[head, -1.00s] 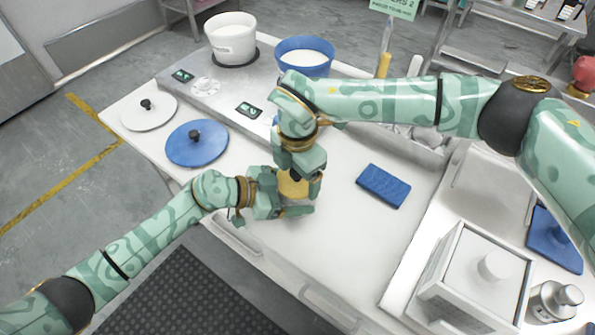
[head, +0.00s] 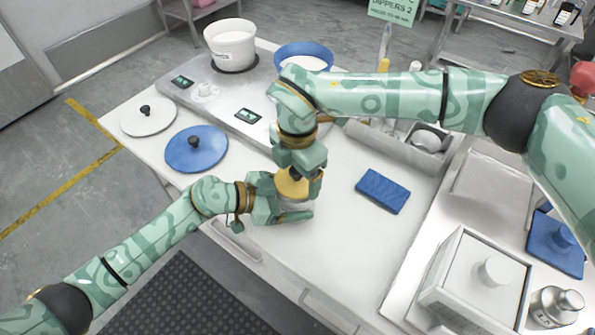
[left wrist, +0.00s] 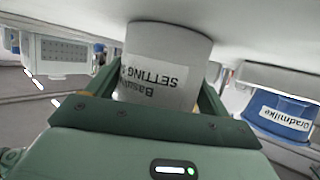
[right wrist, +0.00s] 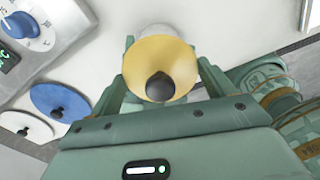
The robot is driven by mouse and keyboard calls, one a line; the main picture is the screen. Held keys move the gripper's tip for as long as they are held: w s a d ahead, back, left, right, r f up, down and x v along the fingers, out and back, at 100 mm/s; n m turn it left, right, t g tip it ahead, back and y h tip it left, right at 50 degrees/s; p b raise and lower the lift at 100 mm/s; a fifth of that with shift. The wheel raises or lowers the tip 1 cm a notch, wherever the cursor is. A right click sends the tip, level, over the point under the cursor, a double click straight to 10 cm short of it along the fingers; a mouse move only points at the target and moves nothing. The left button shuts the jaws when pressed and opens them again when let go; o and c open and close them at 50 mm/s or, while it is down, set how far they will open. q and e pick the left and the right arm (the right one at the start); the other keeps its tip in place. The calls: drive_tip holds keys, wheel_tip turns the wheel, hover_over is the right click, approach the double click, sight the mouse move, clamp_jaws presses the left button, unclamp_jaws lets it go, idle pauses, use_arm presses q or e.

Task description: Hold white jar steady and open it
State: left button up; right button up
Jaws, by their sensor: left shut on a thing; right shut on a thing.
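The white jar (left wrist: 158,65) shows in the left wrist view with a printed label reading "SETTING". My left gripper (head: 288,206) is shut around its side at the worktop. The jar's yellow lid (right wrist: 158,66) has a dark knob and shows in the right wrist view. My right gripper (head: 301,180) points down from above and is shut on the lid. In the head view the yellow lid (head: 292,186) shows between the two grippers, which hide most of the jar. I cannot tell whether the lid still touches the jar's rim.
A blue sponge (head: 383,190) lies to the right. A blue lid (head: 197,150) and a white lid (head: 148,117) lie left. A white pot (head: 230,46) and a blue pot (head: 303,57) stand at the back. The worktop before the sponge is clear.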

use_arm(q)
drive_tip(key=shift+s, duration=0.1)
use_arm(e)
drive_tip(key=shift+s+a+r, duration=0.1)
drive_tip(key=shift+r, duration=1.95)
use_arm(q)
drive_tip(key=o, duration=1.3)
drive_tip(key=shift+o, duration=0.2)
drive_tip(key=shift+a+r, duration=0.2)
drive_tip(key=shift+a, duration=0.15)
use_arm(e)
drive_tip(key=shift+r, duration=0.2)
use_arm(q)
drive_tip(key=p+v, duration=0.3)
drive_tip(key=v, duration=0.7)
drive_tip(key=shift+a, duration=0.1)
use_arm(e)
wheel_tip(320, 180, up, 4)
drive_tip(key=shift+s+f, duration=0.1)
drive_tip(key=shift+f, duration=0.15)
use_arm(q)
drive_tip(key=shift+s+a+r, duration=0.1)
drive_tip(key=shift+s+a, duration=0.1)
drive_tip(key=shift+a, duration=0.25)
